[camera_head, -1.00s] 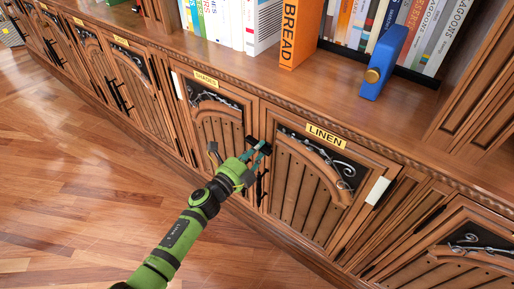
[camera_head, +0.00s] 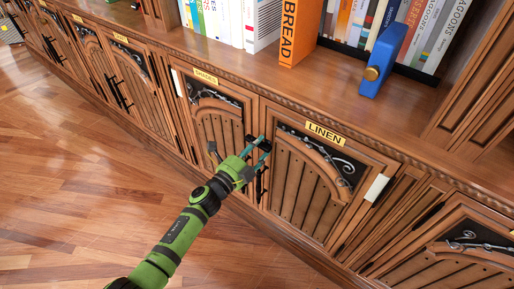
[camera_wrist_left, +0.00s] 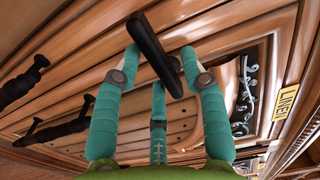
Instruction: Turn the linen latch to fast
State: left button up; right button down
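The linen door (camera_head: 303,184) is shut under its yellow LINEN label (camera_head: 325,133); the label also shows in the wrist view (camera_wrist_left: 287,103). The linen latch (camera_wrist_left: 155,48) is a black bar at the door's upper left edge. In the head view it is mostly hidden by the fingers. My left gripper (camera_head: 264,147) is at the latch, its teal fingers apart. In the wrist view the fingertips (camera_wrist_left: 161,60) stand on either side of the bar, with a visible gap at least on the right. Contact is unclear. My right gripper is out of view.
Black pull handles (camera_head: 261,184) sit below the latch; they also show at left in the wrist view (camera_wrist_left: 52,131). The shades door (camera_head: 217,132) is to the left. A blue bookend-like object (camera_head: 385,62) and books stand on the ledge. The wood floor (camera_head: 85,200) is clear.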

pick_arm(q)
jog(key=v, duration=1.2)
dwell(0.5)
